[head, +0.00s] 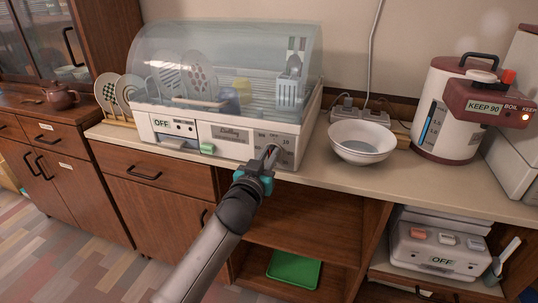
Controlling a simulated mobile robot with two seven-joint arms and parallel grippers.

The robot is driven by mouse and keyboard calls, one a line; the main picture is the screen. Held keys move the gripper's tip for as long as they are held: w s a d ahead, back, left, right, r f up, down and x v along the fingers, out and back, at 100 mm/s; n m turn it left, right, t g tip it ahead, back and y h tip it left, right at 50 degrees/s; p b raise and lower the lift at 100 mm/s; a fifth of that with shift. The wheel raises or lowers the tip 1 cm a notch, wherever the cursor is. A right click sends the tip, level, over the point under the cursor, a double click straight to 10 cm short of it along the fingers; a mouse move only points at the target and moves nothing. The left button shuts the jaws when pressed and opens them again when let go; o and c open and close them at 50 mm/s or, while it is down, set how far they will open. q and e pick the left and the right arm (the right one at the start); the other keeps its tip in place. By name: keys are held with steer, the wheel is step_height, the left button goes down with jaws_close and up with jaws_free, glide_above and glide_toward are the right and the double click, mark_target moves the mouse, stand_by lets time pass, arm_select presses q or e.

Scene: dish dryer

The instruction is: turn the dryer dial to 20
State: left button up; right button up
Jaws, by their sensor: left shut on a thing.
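The dish dryer (222,140) stands on the counter with its clear domed lid down over plates and a cutlery holder. Its front has an OFF label (162,125) at the left, a green tab (207,148) and a dial panel (287,143) at the right. The number 10 shows on the panel to the right of the dial. My left gripper (270,157) reaches up from below and is shut on the dryer dial, which its fingers mostly hide. The dial's exact setting cannot be read. My right gripper is not in view.
A white bowl (362,143) sits right of the dryer, before a power strip (360,115). A water boiler (447,118) stands further right. A plate rack (118,118) and teapot (60,96) are at left. The counter front (330,178) is clear.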

arm_select(q)
jaws_close()
steer(key=shift+s+d+f+m+p, duration=0.1)
steer(key=shift+d+f+m+p, duration=0.25)
steer(key=shift+m, duration=2.6)
steer(key=shift+s+f+m+p, duration=0.1)
steer(key=shift+m+p, duration=0.35)
steer(key=shift+m, duration=2.55)
steer(key=shift+d+f+m+p, duration=0.25)
steer(key=shift+m+p, duration=0.15)
steer(key=shift+m, duration=2.55)
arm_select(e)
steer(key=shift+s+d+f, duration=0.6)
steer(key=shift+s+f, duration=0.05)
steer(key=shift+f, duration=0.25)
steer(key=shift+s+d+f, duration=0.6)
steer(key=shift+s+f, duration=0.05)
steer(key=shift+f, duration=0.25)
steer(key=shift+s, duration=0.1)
arm_select(q)
steer(key=o, duration=0.7)
jaws_free()
